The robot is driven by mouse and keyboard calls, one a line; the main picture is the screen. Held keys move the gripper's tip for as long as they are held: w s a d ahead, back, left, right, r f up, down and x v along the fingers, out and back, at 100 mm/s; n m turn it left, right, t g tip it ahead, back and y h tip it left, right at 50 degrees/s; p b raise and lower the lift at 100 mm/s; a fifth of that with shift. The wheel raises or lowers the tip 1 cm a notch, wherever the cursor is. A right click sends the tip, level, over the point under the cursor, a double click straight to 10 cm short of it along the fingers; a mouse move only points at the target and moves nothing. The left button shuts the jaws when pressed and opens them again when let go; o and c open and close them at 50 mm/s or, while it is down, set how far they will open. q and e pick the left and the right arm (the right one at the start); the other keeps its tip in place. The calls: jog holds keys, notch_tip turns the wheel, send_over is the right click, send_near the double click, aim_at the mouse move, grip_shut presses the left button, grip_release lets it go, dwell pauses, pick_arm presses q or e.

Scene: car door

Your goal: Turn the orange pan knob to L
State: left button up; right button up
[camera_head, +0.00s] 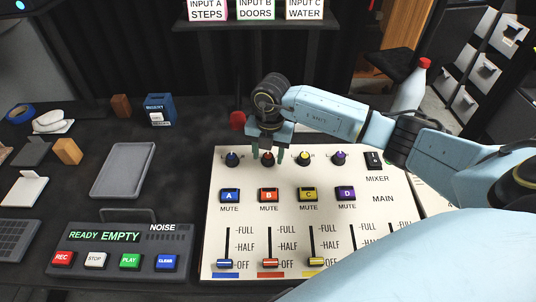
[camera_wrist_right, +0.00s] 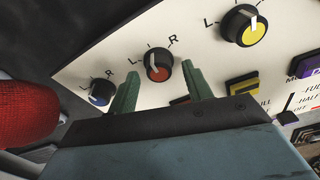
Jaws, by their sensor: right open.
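The orange pan knob (camera_head: 268,158) is the second in the top row of the white mixer panel (camera_head: 213,215). In the right wrist view the orange knob (camera_wrist_right: 158,68) has its white pointer towards the middle tick, between the L and R marks. My right gripper (camera_head: 268,153) is at the knob, its green fingers pointing down at the panel. In the wrist view the open right gripper (camera_wrist_right: 160,75) has one finger on either side of the knob, with gaps visible. Whether the fingertips reach knob height is unclear. My left gripper is out of view.
The blue knob (camera_head: 232,159) and yellow knob (camera_head: 304,158) flank the orange one closely. Mute buttons and sliders lie nearer. A red foam-like thing (camera_head: 237,121) stands just left of my right wrist. A grey tray (camera_head: 124,170) and noise recorder (camera_head: 120,250) are left.

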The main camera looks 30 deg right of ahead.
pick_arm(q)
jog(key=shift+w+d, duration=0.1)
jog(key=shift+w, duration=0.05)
pick_arm(e)
jog(key=shift+f, duration=0.25)
jog(key=c, duration=1)
